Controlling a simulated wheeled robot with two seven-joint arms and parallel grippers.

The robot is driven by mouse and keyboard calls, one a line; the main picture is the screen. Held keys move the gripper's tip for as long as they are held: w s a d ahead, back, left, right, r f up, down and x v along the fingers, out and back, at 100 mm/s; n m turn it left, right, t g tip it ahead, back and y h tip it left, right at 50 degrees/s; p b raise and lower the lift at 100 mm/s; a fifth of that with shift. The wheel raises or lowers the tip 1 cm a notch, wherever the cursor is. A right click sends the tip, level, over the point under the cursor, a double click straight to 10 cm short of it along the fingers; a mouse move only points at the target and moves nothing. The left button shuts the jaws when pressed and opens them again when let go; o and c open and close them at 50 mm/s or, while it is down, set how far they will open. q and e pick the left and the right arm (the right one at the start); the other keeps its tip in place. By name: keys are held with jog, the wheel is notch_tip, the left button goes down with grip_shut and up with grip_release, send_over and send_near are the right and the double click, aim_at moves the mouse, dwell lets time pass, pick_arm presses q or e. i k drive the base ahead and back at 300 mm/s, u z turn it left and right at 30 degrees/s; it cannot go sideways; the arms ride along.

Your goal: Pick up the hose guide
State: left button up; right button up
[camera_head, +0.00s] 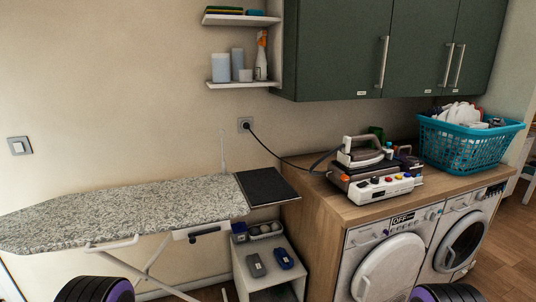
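A thin, pale upright rod (222,155) stands at the back edge of the ironing board, near its right end, against the beige wall; it looks like the hose guide, though it is small and faint. The ironing board (120,211) has a speckled grey cover and a dark flat rest (266,187) at its right end. A steam iron station (368,172) sits on the wooden counter, with a dark cord running to the wall socket (245,125). Neither gripper is in view; only dark rounded parts of my own body show at the bottom edge.
A small white shelf unit (240,268) with several items stands below the board's right end. Two white washers (391,268) sit under the counter (345,208). A teal laundry basket (463,150) is on the counter. Wall shelves (243,84) and green cabinets (345,50) hang above.

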aim_at(223, 166)
jog(key=z, duration=0.3)
jog(key=i, duration=1)
jog(key=u, duration=0.55)
jog(key=i, duration=0.75)
jog(key=u, duration=0.9)
